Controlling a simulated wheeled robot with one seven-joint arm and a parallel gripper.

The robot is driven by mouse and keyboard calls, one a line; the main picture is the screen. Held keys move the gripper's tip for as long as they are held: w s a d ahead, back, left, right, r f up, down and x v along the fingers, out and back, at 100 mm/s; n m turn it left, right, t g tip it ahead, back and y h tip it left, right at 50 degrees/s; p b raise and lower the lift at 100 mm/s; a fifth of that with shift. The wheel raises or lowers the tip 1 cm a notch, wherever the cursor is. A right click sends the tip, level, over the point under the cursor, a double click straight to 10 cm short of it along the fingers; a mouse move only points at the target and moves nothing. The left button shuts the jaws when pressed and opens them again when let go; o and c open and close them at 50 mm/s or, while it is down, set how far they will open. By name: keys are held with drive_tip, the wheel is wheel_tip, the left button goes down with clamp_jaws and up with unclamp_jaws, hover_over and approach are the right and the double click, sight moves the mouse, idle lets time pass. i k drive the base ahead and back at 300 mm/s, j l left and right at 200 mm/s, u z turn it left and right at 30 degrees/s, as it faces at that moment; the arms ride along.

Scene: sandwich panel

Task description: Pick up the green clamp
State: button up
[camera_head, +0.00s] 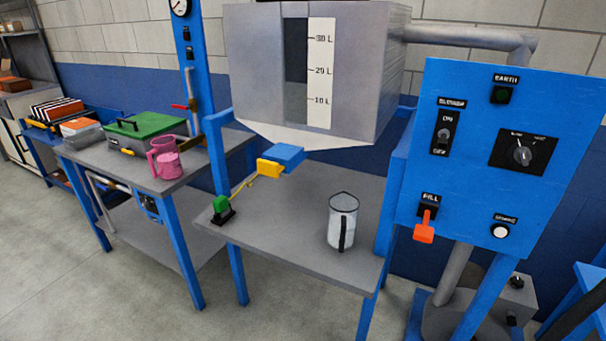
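The green clamp (221,205) sits near the left front corner of the grey table (290,237) under the metal tank. It has a green top and a dark base. A thin yellow cable (243,188) runs from it up to a yellow and blue part (281,160) under the tank. My gripper does not show in the head view.
A metal jug (342,220) with a black handle stands on the same table, right of the clamp. The tank (305,80) hangs above. A blue control panel (490,160) with an orange lever stands right. A pink jug (165,158) stands on the left table.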

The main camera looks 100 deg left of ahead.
sight(221, 206)
drive_tip(key=u, duration=3)
